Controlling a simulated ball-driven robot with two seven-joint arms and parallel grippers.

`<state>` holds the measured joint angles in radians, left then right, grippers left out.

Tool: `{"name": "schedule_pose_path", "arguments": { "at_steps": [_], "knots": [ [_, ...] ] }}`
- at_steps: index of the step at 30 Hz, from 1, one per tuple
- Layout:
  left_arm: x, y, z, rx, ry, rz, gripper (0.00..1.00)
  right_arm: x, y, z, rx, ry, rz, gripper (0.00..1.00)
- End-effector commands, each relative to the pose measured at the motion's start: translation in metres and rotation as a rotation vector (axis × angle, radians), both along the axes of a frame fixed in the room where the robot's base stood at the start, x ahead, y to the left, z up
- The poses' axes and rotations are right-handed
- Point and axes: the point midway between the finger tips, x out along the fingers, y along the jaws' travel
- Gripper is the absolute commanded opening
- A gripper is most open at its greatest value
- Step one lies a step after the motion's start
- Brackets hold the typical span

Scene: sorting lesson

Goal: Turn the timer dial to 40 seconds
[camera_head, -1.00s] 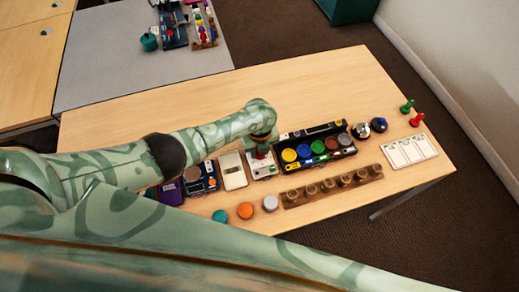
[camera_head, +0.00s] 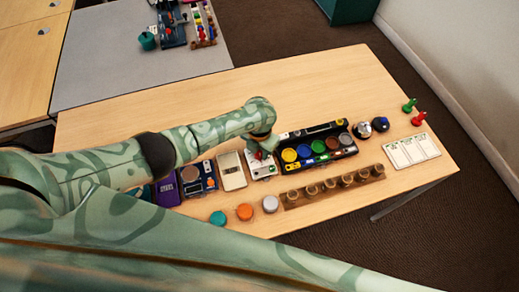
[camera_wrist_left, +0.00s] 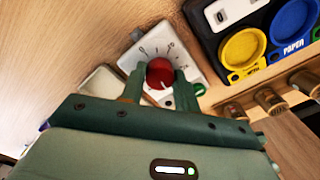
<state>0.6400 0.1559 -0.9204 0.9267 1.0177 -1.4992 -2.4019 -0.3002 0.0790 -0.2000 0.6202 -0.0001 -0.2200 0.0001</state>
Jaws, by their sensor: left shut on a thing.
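The timer is a small white box (camera_head: 264,172) with a red dial (camera_head: 258,155) and black scale marks, on the wooden table. In the left wrist view the timer's white face (camera_wrist_left: 143,43) shows numbers around the red dial (camera_wrist_left: 160,72); most are too small or blurred to read, and the dial's pointer cannot be made out. My left gripper (camera_wrist_left: 160,84) has one green finger on each side of the dial and is shut on it. In the head view the left gripper (camera_head: 262,147) reaches down to the timer from above, partly hiding it. My right gripper is not in view.
A black tray with coloured round bins (camera_head: 318,148) stands close to the timer's right, and a cream box (camera_head: 231,172) to its left. A wooden rack of pegs (camera_head: 333,187) and coloured discs (camera_head: 245,212) lie in front. The table behind is clear.

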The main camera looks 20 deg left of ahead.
Motion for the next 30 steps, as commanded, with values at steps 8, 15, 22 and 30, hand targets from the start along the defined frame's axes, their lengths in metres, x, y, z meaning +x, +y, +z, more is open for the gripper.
{"name": "schedule_pose_path", "arguments": {
  "at_steps": [8, 15, 22, 30],
  "knots": [
    [-0.003, -0.001, -0.004, -0.002, 0.006, -0.264, 0.08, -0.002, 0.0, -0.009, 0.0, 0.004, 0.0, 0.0],
    [-0.003, 0.0, -0.004, -0.001, 0.006, -0.491, 0.08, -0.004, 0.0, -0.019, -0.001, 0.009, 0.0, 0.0],
    [-0.002, 0.0, -0.006, -0.001, 0.005, -0.689, 0.08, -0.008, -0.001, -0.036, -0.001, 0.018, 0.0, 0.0],
    [-0.002, 0.001, -0.007, 0.0, 0.006, -0.855, 0.08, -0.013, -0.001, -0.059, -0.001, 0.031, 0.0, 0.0]
  ]
}}
